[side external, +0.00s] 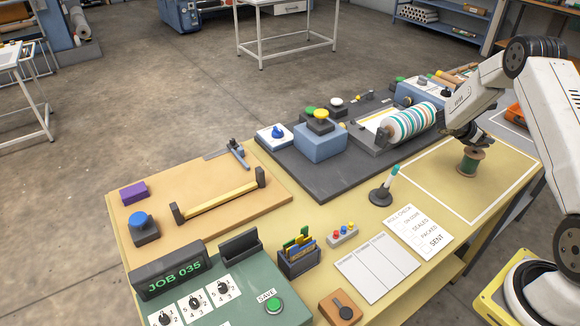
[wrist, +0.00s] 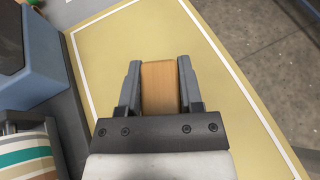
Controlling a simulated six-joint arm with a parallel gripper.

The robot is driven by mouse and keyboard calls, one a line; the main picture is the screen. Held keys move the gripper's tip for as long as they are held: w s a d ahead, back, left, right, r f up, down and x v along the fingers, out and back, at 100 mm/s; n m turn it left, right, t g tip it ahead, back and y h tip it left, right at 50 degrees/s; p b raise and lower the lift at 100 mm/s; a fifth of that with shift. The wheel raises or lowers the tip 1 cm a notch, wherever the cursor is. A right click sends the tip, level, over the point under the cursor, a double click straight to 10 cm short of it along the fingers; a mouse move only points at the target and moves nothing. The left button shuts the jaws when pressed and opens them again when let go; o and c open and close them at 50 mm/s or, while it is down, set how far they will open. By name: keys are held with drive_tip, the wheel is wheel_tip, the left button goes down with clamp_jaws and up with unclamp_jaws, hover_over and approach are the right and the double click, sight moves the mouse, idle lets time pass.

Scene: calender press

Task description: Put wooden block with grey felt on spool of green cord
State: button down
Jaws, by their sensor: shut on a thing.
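My gripper (wrist: 160,85) is shut on the wooden block (wrist: 159,86), which sits between the two fingers in the wrist view. The spool of green cord (side external: 469,163) stands upright inside the white-outlined area of the bench in the side view. My gripper (side external: 464,138) is close above the spool there. The side view does not clearly show the block or the gap between it and the spool. The spool is hidden in the wrist view.
A striped roller (side external: 408,122) on a dark base stands left of the spool, and it also shows in the wrist view (wrist: 27,155). A green-tipped stand (side external: 385,187) and paper sheets (side external: 420,229) lie nearer the front. The outlined area around the spool is otherwise clear.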

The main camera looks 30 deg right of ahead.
drive_tip(key=shift+f, duration=1.15)
drive_tip(key=shift+f, duration=0.15)
drive_tip(key=shift+c, duration=1.2)
unclamp_jaws()
drive_tip(key=shift+a+r, duration=0.1)
drive_tip(key=shift+r, duration=0.1)
drive_tip(key=v, duration=1.1)
drive_tip(key=shift+a+r, duration=0.25)
drive_tip(key=shift+a, duration=0.1)
drive_tip(key=shift+w, duration=0.1)
